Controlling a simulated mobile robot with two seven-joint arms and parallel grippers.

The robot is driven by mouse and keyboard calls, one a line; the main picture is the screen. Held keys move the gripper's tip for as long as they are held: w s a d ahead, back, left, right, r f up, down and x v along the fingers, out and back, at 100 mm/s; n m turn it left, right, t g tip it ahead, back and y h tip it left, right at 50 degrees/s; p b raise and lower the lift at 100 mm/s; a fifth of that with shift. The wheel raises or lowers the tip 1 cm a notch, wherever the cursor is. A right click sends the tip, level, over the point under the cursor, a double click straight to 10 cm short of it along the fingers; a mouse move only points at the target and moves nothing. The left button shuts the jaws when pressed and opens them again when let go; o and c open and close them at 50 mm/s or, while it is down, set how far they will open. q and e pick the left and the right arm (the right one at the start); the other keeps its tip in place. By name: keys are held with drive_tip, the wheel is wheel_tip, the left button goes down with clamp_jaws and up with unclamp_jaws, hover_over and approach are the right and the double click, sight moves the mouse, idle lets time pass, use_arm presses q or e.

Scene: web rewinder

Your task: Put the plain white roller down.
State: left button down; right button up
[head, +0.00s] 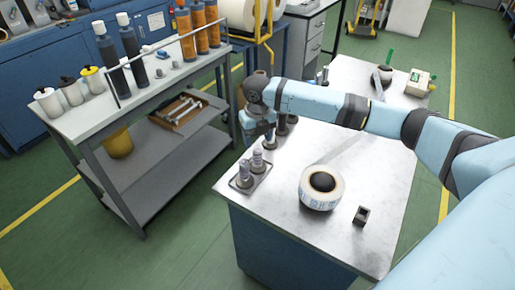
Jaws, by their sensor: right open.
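My right arm reaches in from the right over the metal-topped table (385,200). Its gripper (252,138) points down at the table's far left edge and is open; its fingertips are small and partly hidden. I cannot make out a plain white roller in or beside it. Dark upright posts (270,142) stand just right of the gripper; whether they touch it I cannot tell. A roll of printed white labels (322,188) lies on the table. My left gripper is not in view.
A small tray (240,188) with grey-purple cylinders and a small dark block (361,216) are on the table. A grey cart (150,95) with bottles is at left, across a gap of green floor.

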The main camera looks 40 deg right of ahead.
wheel_tip(320, 180, up, 5)
drive_tip(key=shift+r, duration=0.15)
idle(0.6)
